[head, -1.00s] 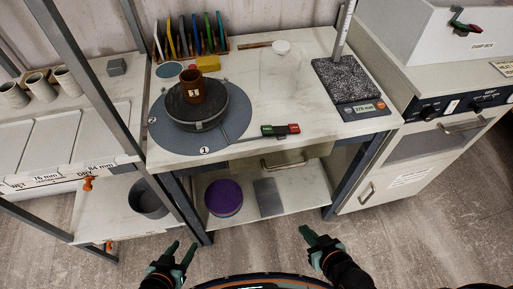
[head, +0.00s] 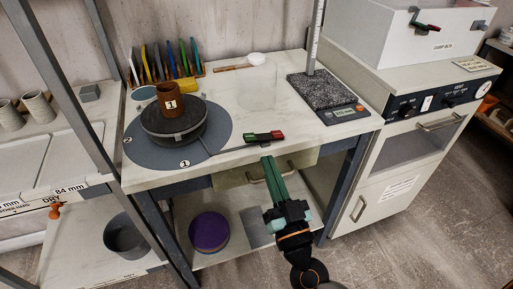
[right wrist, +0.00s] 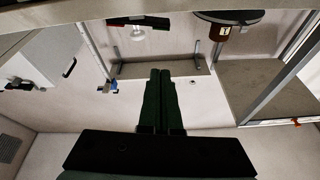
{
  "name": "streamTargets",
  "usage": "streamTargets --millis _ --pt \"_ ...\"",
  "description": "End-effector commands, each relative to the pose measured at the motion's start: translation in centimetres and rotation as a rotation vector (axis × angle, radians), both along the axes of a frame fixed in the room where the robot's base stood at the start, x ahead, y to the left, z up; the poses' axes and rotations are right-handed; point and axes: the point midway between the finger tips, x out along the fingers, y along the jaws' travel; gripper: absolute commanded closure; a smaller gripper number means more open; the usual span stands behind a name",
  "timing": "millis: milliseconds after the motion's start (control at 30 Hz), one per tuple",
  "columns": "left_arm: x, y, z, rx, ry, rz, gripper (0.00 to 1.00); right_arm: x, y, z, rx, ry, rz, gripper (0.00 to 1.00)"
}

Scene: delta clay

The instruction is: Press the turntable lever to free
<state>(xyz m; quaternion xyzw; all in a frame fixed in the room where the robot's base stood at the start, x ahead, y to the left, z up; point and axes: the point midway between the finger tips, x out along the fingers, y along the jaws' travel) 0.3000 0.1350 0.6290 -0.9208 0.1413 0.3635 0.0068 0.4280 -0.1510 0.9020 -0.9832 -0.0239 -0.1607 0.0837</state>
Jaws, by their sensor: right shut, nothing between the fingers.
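The turntable (head: 200,146) is a grey disc on the bench, with a dark round wheel (head: 172,127) carrying a brown mug (head: 171,102) marked 3. Its lever (head: 265,137) is a thin rod reaching right to a handle, green on the left and red on the right, near the bench's front edge. In the right wrist view the lever handle (right wrist: 138,21) shows at the top. My right gripper (head: 266,160) is shut and empty, its tips just in front of and below the handle, apparently apart from it. Its dark green fingers show together in the right wrist view (right wrist: 158,74). My left gripper is out of view.
A scale (head: 345,113) with a speckled slab stands at the right of the bench. A rack of coloured tools (head: 165,62) stands at the back. The bench's middle top is clear.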

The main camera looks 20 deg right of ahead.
Motion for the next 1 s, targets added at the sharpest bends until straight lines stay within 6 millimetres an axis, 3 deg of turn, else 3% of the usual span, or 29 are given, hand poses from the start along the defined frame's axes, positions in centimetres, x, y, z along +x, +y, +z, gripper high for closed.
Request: streamTargets --millis 567,767,1000 --pt "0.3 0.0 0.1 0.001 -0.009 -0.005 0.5 0.5 -0.7 0.3 0.018 -0.007 -0.043 1.0" --pt "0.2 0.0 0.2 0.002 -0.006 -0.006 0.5 2.7 -0.8 1.3 0.019 -0.01 -0.044 1.0" --pt "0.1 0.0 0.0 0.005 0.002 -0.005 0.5 7.2 -0.9 2.8 0.02 -0.009 -0.042 1.0"
